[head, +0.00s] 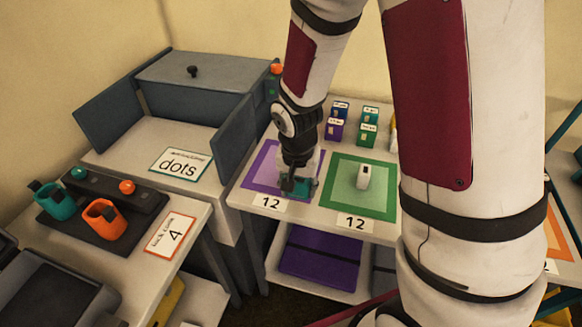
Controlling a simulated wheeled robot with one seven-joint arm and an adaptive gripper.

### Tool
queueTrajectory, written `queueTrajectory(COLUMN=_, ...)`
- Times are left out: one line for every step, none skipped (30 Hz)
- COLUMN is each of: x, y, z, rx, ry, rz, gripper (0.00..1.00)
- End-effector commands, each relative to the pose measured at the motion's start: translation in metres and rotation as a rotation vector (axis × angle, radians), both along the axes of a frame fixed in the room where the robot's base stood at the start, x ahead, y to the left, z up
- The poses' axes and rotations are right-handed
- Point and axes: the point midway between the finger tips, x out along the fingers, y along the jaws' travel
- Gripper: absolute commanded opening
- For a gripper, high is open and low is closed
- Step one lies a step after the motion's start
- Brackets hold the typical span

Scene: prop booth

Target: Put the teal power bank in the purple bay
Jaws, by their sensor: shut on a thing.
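The purple bay (258,170) is a purple-bordered square on the white table, with a "12" card at its front edge. My gripper (296,186) points down over the right part of this bay. It is shut on the teal power bank (303,187), which shows only in part between and behind the fingers. The power bank is low over the bay or touching it; I cannot tell which.
A green bay (334,197) to the right holds a small white object (363,177). Several small boxes (367,124) stand behind. At left are an open grey cabinet (195,87) and a dark rack (90,205) with teal and orange items. A purple bin (320,262) sits below.

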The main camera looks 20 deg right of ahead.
Motion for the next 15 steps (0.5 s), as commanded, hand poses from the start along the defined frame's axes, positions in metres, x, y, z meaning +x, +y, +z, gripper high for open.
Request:
queueTrajectory(x=0.013, y=-0.004, z=-0.002, rx=0.000, ry=0.000, rz=-0.005, gripper=0.10)
queueTrajectory(x=0.020, y=-0.005, z=-0.002, rx=0.000, ry=0.000, rz=-0.003, gripper=0.10)
queueTrajectory(x=0.030, y=-0.007, z=-0.003, rx=0.000, ry=0.000, rz=-0.003, gripper=0.10)
queueTrajectory(x=0.037, y=-0.008, z=-0.004, rx=0.000, ry=0.000, rz=-0.002, gripper=0.10)
queueTrajectory(x=0.044, y=-0.010, z=-0.005, rx=0.000, ry=0.000, rz=-0.003, gripper=0.10)
queueTrajectory(x=0.054, y=-0.012, z=-0.005, rx=0.001, ry=-0.001, rz=-0.003, gripper=0.10)
queueTrajectory(x=0.061, y=-0.013, z=-0.006, rx=0.001, ry=0.001, rz=-0.003, gripper=0.10)
queueTrajectory(x=0.067, y=-0.015, z=-0.007, rx=0.000, ry=0.000, rz=-0.003, gripper=0.10)
queueTrajectory(x=0.076, y=-0.016, z=-0.008, rx=0.001, ry=-0.001, rz=-0.002, gripper=0.10)
queueTrajectory(x=0.081, y=-0.017, z=-0.008, rx=0.001, ry=0.001, rz=-0.001, gripper=0.10)
queueTrajectory(x=0.086, y=-0.018, z=-0.009, rx=0.001, ry=0.001, rz=0.000, gripper=0.10)
queueTrajectory(x=0.092, y=-0.019, z=-0.009, rx=0.001, ry=-0.001, rz=0.000, gripper=0.10)
queueTrajectory(x=0.095, y=-0.020, z=-0.010, rx=0.000, ry=0.000, rz=0.001, gripper=0.10)
queueTrajectory(x=0.098, y=-0.021, z=-0.010, rx=0.000, ry=0.000, rz=0.001, gripper=0.10)
queueTrajectory(x=0.101, y=-0.021, z=-0.010, rx=0.000, ry=0.002, rz=0.002, gripper=0.10)
